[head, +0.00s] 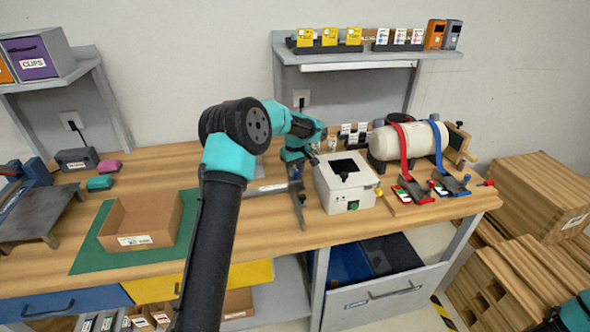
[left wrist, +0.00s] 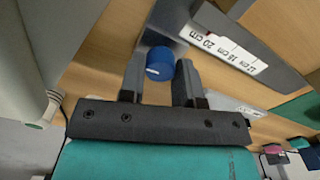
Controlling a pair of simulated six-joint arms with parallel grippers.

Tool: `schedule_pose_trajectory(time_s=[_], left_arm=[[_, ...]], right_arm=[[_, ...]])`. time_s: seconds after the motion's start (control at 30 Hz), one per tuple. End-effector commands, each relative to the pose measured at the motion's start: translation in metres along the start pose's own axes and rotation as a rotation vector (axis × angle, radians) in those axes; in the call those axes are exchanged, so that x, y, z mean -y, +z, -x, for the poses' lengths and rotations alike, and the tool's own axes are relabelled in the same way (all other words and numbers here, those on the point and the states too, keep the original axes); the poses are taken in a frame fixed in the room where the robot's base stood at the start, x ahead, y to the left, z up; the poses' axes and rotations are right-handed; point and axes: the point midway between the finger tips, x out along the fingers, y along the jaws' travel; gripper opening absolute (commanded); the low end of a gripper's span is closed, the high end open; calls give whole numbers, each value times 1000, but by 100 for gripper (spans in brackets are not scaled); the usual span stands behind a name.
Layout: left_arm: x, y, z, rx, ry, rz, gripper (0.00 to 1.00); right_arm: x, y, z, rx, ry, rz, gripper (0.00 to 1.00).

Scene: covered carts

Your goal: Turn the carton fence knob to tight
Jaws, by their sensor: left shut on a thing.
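The fence knob (left wrist: 160,65) is a blue round cap with a white mark in the left wrist view. My left gripper (left wrist: 160,80) is shut on it, one dark finger on each side. In the head view my left gripper (head: 296,172) reaches down over the grey fence (head: 299,205), and the knob is hidden there. A grey rail with a white centimetre scale (left wrist: 228,48) runs beside the knob. I cannot read which setting the white mark stands at. Only a teal part of my right arm shows at the lower right corner of the head view.
A white box with a green button (head: 345,185) stands close right of the gripper. An open carton (head: 140,222) sits on a green mat (head: 88,250) to the left. A tank with red and blue straps (head: 440,134) is farther right.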

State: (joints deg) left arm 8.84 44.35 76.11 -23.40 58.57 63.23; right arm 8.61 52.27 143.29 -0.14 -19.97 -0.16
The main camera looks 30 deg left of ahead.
Motion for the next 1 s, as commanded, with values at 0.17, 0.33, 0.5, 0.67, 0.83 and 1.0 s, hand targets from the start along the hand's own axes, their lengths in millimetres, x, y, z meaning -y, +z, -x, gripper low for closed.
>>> schedule_pose_trajectory(time_s=[0.17, 0.33, 0.5, 0.67, 0.83, 1.0], left_arm=[[0, 0, 0, -1, 1, -165, 7], [-1, 0, 1, -1, 1, -326, 7], [-1, 0, 1, -1, 1, -488, 7], [-1, 0, 1, -1, 0, -640, 7], [-1, 0, 1, -1, 0, -801, 7], [-1, 0, 1, -1, 0, -962, 7]], right_arm=[[0, 0, 0, 0, 0, 0, 52], [0, 0, 0, 0, 0, 0, 52], [0, 0, 0, 0, 0, 0, 52], [0, 0, 0, 0, 0, 0, 52], [0, 0, 0, 0, 0, 0, 52], [0, 0, 0, 0, 0, 0, 52]])
